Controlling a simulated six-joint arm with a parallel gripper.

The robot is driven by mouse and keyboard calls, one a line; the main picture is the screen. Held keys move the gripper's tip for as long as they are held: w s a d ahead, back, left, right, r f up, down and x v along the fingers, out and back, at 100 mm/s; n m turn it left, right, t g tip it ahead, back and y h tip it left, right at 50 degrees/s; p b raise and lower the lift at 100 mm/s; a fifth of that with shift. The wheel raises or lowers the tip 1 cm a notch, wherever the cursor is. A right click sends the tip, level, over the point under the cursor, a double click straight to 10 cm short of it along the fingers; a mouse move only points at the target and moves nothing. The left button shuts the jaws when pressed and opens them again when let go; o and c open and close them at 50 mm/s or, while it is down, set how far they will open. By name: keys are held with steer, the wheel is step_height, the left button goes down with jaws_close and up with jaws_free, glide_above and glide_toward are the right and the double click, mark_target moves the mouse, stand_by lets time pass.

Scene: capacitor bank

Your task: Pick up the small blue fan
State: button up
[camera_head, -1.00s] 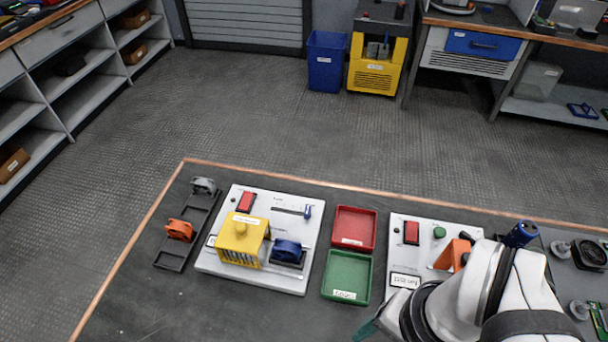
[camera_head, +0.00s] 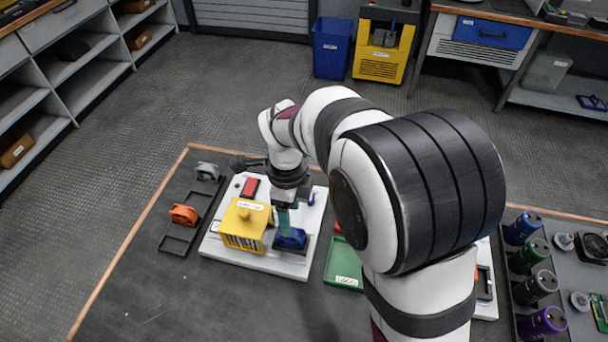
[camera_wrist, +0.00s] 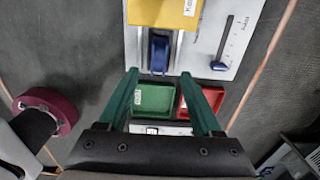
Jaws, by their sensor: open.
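The small blue fan (camera_head: 294,241) sits in a dark mount on the white panel (camera_head: 262,265), right of the yellow housing (camera_head: 244,226). In the wrist view the fan (camera_wrist: 159,51) is just beyond my fingertips, in line with the gap between them. My gripper (camera_head: 285,222) points down over the fan with its green fingers, which hide part of it. In the wrist view my gripper (camera_wrist: 160,75) is open with nothing between its fingertips. I cannot tell from the head view whether the fingers touch the fan.
A dark tray (camera_head: 178,243) at the left holds an orange fan (camera_head: 184,214) and a grey fan (camera_head: 208,171). A green bin (camera_head: 345,265) stands right of the panel; a red bin (camera_wrist: 209,97) adjoins it. A slider (camera_wrist: 221,63) is near the fan. Several cylinders stand at right.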

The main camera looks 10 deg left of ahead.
mark_target(291, 238)
step_height(291, 238, down, 8)
steer(key=shift+s+a+r, duration=0.1)
steer(key=shift+r, duration=0.1)
jaws_close()
